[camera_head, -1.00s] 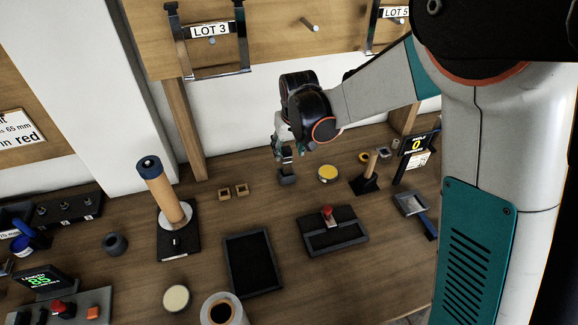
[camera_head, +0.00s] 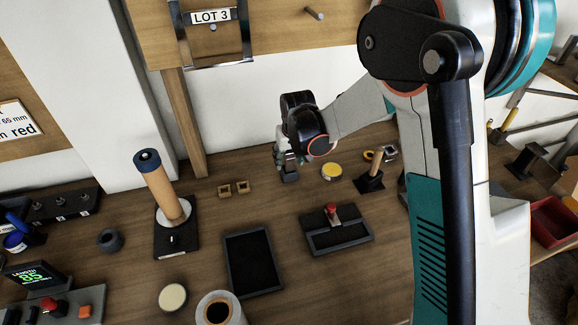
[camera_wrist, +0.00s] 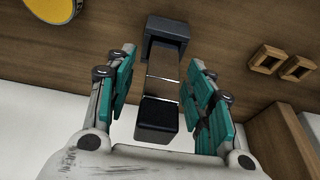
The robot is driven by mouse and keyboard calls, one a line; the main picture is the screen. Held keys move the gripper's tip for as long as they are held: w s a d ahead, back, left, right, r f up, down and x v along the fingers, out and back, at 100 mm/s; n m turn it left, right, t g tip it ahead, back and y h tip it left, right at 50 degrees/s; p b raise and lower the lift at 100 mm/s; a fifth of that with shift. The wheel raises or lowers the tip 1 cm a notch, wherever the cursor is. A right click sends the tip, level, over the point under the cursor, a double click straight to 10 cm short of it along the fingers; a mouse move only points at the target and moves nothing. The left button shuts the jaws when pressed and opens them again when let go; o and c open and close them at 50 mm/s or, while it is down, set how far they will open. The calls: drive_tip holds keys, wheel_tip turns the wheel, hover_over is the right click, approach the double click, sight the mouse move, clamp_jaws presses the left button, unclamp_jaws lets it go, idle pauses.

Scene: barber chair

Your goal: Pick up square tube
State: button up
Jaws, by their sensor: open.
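My gripper (camera_head: 289,172) is open, low over the back of the wooden bench. In the wrist view its teal-padded fingers (camera_wrist: 165,95) stand apart on both sides of an object with a dark grey block (camera_wrist: 168,28) at the far end, a pale shiny middle and a black block (camera_wrist: 157,114) at the near end. The fingers appear clear of it; I cannot tell whether it is the square tube. Two small brown hollow square pieces (camera_head: 233,188) sit left of my gripper; in the wrist view they (camera_wrist: 283,63) are at right.
A yellow-topped disc (camera_head: 332,171) is right of my gripper, with a wooden peg on a black base (camera_head: 370,181) beyond it. A black tray (camera_head: 252,262), a red-knobbed fixture (camera_head: 336,230) and a tall wooden post (camera_head: 160,190) stand nearer. Bare bench lies between them.

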drive_tip(key=shift+c, duration=0.3)
clamp_jaws()
drive_tip(key=shift+r, duration=0.1)
wheel_tip(320, 180, up, 20)
drive_tip(key=p, duration=0.6)
